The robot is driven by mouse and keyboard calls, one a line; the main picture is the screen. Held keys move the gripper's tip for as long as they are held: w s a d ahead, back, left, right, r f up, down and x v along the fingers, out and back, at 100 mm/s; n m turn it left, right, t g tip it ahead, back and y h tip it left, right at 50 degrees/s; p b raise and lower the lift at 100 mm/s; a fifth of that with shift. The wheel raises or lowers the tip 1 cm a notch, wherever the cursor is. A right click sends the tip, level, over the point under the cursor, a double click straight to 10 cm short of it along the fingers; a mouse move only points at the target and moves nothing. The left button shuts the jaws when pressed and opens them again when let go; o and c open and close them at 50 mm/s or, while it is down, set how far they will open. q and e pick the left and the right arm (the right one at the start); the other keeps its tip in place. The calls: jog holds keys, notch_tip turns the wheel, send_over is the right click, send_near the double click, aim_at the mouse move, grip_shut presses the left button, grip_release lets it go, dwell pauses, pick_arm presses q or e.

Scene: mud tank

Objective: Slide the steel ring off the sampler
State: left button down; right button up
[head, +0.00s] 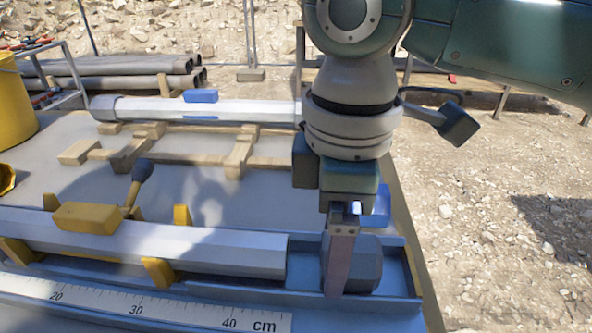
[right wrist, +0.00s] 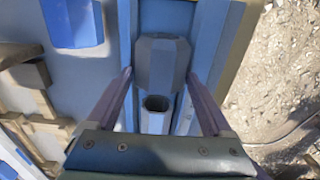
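The steel ring (head: 366,266), a dark grey faceted block, lies in the blue tray (head: 408,262) just right of the end of the pale faceted sampler (head: 170,245). A gap shows between them. In the right wrist view the ring (right wrist: 163,65) stands past the open tube end (right wrist: 155,110); its own bore is hidden. My right gripper (head: 341,266) points down into the tray. In the wrist view its fingers (right wrist: 159,74) flank the ring and appear to meet both sides. My left gripper is not in view.
A ruler (head: 140,307) runs along the front. Yellow blocks (head: 158,272) flank the sampler, and a dark-headed mallet (head: 142,172) is behind. Another pale tube (head: 245,110) lies on wooden supports (head: 238,160). A blue piece (right wrist: 72,22) sits beside the tray. Gravel lies beyond the right edge.

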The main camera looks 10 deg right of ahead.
jog(key=shift+o, duration=1)
notch_tip(320, 180, up, 10)
jog(key=shift+p, duration=1)
